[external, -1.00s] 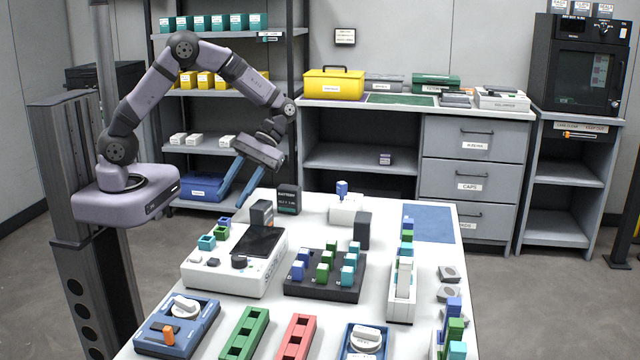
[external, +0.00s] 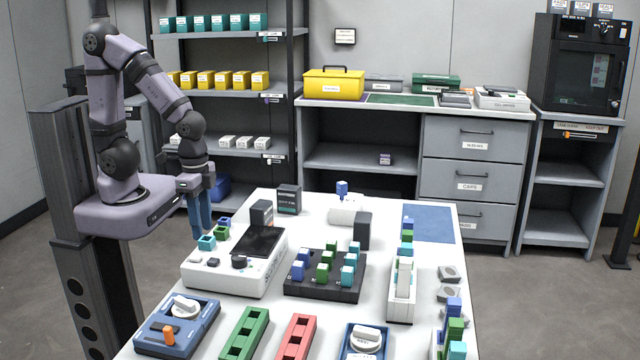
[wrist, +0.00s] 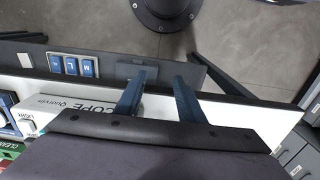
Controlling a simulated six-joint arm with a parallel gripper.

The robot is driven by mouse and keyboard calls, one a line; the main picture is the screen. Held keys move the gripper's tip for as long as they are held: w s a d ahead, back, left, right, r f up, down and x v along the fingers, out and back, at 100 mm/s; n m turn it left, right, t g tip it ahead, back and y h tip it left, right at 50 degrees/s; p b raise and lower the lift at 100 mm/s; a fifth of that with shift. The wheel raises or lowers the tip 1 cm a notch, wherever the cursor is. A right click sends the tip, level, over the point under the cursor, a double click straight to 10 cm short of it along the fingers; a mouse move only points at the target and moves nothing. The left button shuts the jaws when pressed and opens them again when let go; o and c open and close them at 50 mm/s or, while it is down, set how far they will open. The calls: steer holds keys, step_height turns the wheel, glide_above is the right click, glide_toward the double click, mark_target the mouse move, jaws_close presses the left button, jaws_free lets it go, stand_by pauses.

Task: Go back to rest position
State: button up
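My gripper (external: 201,232) hangs with its two blue fingers pointing down beside the left edge of the white worktable, close to my base. The arm is folded back over its base. In the wrist view the two fingers (wrist: 160,78) are apart with nothing between them, so the gripper is open and empty.
The white table (external: 318,208) carries a white splicer-like unit (external: 228,272) with a dark screen, a black block holder (external: 325,290), a green tray (external: 245,334) and a red tray (external: 297,338). Shelves (external: 225,90) stand behind.

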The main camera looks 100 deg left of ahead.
step_height(320, 180, up, 12)
steer(key=p, duration=1)
steer(key=shift+p, duration=0.35)
steer(key=shift+c, duration=1)
step_height(320, 180, up, 4)
steer(key=w+d+n+h+b, duration=0.3)
steer(key=w+n+h+b, duration=0.5)
steer(key=w, duration=0.7)
steer(key=w+d+n+h+b, duration=0.3)
steer(key=w+n+h+b, duration=0.2)
steer(key=w+n, duration=0.7)
steer(key=m, duration=0.2)
glide_toward(304, 251)
steer(key=shift+d+f+h, duration=0.3)
steer(key=shift+d+f, duration=0.6)
steer(key=shift+d, duration=0.3)
steer(key=shift+p+x, duration=0.9)
steer(key=shift+x, duration=2.75)
